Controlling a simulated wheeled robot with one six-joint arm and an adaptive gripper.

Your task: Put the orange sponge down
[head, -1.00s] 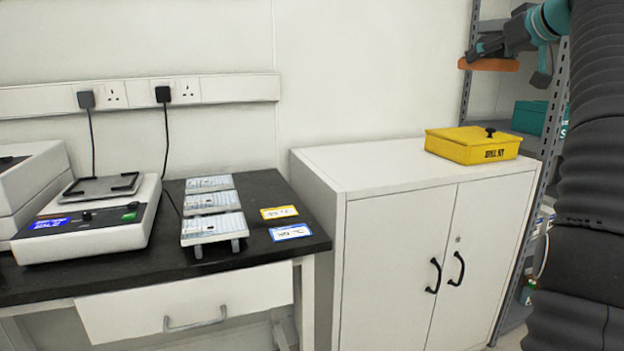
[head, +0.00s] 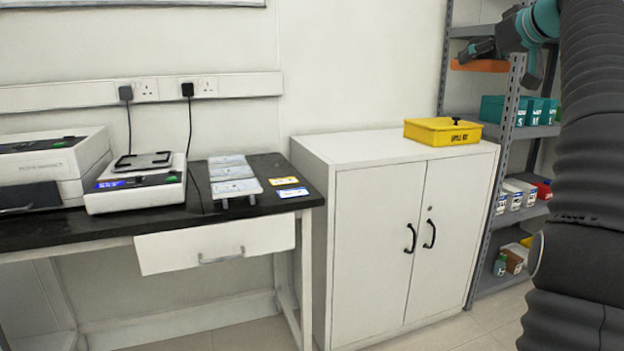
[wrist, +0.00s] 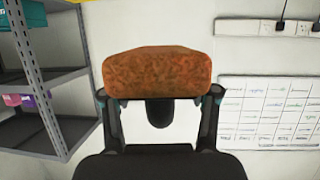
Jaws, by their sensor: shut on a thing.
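The orange sponge (wrist: 158,72) is held between the fingers of my gripper (wrist: 160,105) in the wrist view, where it looks brownish orange and block-shaped. In the head view the sponge (head: 480,65) shows as a flat orange slab at the upper right. My gripper (head: 482,49) is shut on it there, high above the level of the white cabinet and in front of the shelving. Nothing is seen under the sponge to support it.
A white cabinet (head: 330,155) carries a yellow box (head: 442,132) at its back right; the rest of its top is clear. A black bench (head: 130,222) holds a shaker, several plates and two labels. Grey shelving (head: 507,130) with boxes stands at the right.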

